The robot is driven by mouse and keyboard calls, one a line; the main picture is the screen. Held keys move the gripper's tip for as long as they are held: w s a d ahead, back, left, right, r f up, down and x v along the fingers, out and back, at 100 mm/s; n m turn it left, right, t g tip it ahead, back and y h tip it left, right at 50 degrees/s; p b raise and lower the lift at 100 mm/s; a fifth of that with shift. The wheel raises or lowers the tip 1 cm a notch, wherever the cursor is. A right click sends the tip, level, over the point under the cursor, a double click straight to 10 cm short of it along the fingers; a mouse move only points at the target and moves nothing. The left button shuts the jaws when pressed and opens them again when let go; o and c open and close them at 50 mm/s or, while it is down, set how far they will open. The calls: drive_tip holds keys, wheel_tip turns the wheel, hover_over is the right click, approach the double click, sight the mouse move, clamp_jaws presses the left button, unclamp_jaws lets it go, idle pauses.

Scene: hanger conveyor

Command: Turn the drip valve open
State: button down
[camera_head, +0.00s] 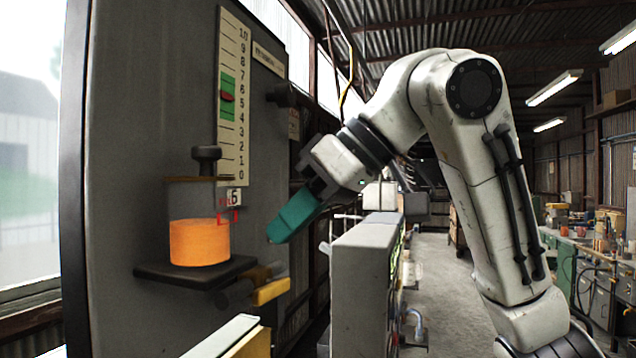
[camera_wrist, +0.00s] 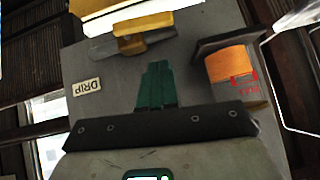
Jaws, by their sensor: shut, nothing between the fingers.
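The drip valve shows in the head view as a yellow handle (camera_head: 270,291) on a dark stub, low on the grey panel under the small tank's shelf. In the wrist view the yellow handle (camera_wrist: 146,22) lies near the top, and a label reading DRIP (camera_wrist: 87,87) is on the panel. My gripper (camera_head: 274,238) has green fingers, shut and empty, pointing down toward the panel. It is above the handle and apart from it. In the wrist view the closed fingers (camera_wrist: 158,66) point toward the valve. The handle's exact turn is hard to tell.
A clear tank with orange liquid (camera_head: 199,243) sits on a dark shelf (camera_head: 160,272) left of my gripper. A scale (camera_head: 229,130) with a green band and red marker is above. A grey cabinet (camera_head: 357,290) stands close on the right. A yellow-and-white block (camera_head: 240,340) is below.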

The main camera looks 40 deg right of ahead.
sight(272, 288)
drive_tip(key=shift+w+a+f+p, duration=0.1)
drive_tip(key=shift+a+f+p, duration=0.05)
drive_tip(key=shift+f, duration=0.65)
drive_tip(key=shift+a+f+p, duration=0.15)
drive_tip(key=shift+f+p, duration=0.05)
drive_tip(key=shift+f, duration=0.6)
drive_tip(key=shift+w+a+f+p, duration=0.1)
drive_tip(key=shift+a+f+p, duration=0.05)
drive_tip(key=shift+f, duration=0.65)
drive_tip(key=shift+f, duration=0.1)
drive_tip(key=shift+s+a+f+n+t+h+b, duration=0.15)
drive_tip(key=shift+f+n+t+h+b, duration=0.3)
drive_tip(key=shift+b, duration=0.6)
drive_tip(key=shift+s+a+f+n+t+h+b, duration=0.15)
drive_tip(key=shift+f+n+t+h+b, duration=0.15)
drive_tip(key=shift+h+b, duration=0.25)
